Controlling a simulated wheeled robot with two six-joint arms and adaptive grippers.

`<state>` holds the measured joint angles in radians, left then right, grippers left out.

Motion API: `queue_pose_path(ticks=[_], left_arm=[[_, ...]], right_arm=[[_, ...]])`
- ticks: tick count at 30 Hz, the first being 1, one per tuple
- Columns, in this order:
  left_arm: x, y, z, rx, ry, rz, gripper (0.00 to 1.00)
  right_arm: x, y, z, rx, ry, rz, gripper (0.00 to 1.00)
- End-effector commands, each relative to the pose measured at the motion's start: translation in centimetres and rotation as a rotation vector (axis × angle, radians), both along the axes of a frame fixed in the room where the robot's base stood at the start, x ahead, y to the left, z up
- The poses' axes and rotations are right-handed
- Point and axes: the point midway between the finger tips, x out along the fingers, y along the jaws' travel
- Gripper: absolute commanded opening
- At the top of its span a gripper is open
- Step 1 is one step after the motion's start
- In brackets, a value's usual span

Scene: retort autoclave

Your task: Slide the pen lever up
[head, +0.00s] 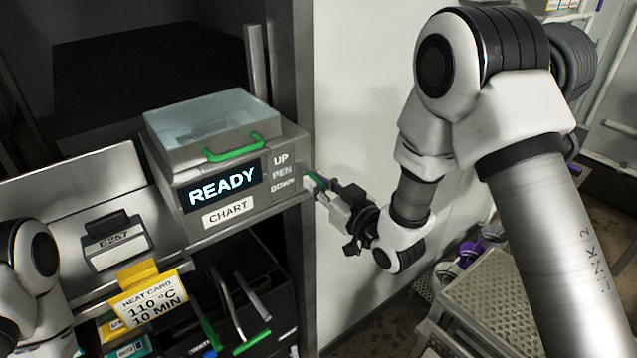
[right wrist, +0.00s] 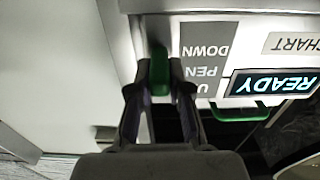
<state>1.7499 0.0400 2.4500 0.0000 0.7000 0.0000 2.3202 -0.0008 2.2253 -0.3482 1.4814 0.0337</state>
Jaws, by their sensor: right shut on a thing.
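The recorder box (head: 225,170) has a lit READY display, a CHART label and the words UP, PEN and DOWN in a column on its right front. The green pen lever (head: 317,181) shows at the box's right side. My right gripper (head: 322,190) reaches it from the right. In the right wrist view, which is upside down, the fingers of my right gripper (right wrist: 159,78) are shut on the green lever (right wrist: 160,75), beside the PEN and DOWN words. The lever's exact height is hard to tell. My left gripper is out of view.
A clear lid with a green handle (head: 234,148) tops the box. A yellow heat card (head: 151,300) and an E257 tag (head: 118,242) are at lower left. A pale wall panel (head: 365,90) is beside the box. A metal step stand (head: 490,290) stands at lower right.

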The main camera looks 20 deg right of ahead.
Motion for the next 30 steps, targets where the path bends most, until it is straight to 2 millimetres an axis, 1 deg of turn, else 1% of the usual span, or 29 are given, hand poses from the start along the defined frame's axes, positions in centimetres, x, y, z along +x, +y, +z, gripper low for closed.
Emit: queue_pose_path(ticks=[2, 7, 10, 12, 20, 21, 22, 23, 30], left_arm=[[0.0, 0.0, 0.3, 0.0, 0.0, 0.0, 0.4], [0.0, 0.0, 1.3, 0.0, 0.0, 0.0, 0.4], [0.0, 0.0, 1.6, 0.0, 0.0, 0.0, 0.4], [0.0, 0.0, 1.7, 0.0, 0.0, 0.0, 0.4], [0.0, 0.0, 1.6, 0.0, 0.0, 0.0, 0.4], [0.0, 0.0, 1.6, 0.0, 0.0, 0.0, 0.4], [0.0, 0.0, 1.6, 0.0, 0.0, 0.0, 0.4], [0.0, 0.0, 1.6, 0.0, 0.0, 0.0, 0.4], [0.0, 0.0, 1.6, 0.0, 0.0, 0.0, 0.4]], right_arm=[[0.1, 0.0, 0.9, -0.001, -0.003, 0.001, 0.0], [0.1, 0.0, 4.4, -0.001, -0.009, 0.0, 0.0], [0.1, 0.0, 5.8, 0.0, -0.008, 0.0, 0.0], [0.1, 0.0, 6.1, 0.0, -0.005, 0.001, 0.0], [0.1, 0.0, 6.2, 0.0, -0.009, 0.0, 0.0], [0.2, 0.0, 6.2, 0.0, -0.009, 0.0, 0.28], [0.2, 0.0, 6.2, 0.001, -0.01, 0.0, 0.39], [0.1, 0.0, 6.2, 0.0, -0.009, 0.0, 0.44], [0.0, 0.0, 6.0, 0.0, -0.003, 0.001, 0.44]])
